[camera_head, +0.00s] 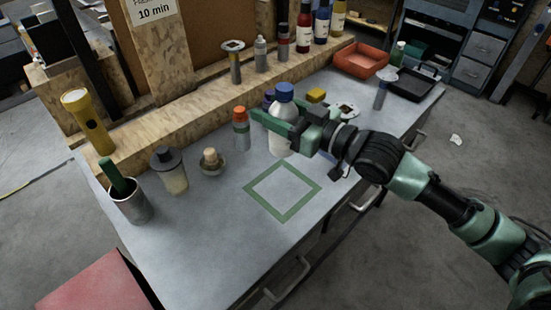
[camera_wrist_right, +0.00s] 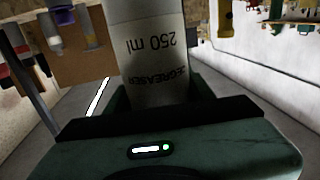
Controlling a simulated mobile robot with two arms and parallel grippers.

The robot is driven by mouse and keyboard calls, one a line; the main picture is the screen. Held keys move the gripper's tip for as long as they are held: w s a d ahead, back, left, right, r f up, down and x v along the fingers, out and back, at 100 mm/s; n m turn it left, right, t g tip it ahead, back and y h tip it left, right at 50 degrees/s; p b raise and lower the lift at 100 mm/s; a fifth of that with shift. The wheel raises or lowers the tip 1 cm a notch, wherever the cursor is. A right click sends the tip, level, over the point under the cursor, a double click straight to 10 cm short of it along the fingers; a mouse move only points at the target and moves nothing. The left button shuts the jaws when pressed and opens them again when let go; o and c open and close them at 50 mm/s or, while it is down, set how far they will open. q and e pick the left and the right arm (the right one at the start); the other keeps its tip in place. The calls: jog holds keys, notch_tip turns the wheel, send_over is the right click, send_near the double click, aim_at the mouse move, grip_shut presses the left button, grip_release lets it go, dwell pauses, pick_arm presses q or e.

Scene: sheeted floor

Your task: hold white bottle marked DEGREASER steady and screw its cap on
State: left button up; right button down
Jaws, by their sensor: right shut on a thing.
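The white bottle (camera_head: 283,105) stands upright behind the green square outline on the bench. A blue cap (camera_head: 284,89) sits at its top; I cannot tell how tight it is. My right gripper (camera_head: 281,123) is shut around the bottle's body, reaching in from the right. In the right wrist view, the bottle (camera_wrist_right: 150,50) fills the space between the fingers, with DEGREASER and 250 ml printed upside down; its cap is out of that picture. My left gripper is not in view.
An orange-capped bottle (camera_head: 241,130) stands just left of the held bottle. The green square (camera_head: 283,192) is empty. A red tray (camera_head: 360,60) lies at the back right.

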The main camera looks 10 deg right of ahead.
aim_at(274, 141)
notch_tip(274, 141, down, 9)
dwell(0.3)
jog(key=shift+f, duration=2.15)
jog(key=shift+f, duration=0.15)
jog(key=c, duration=0.6)
grip_release()
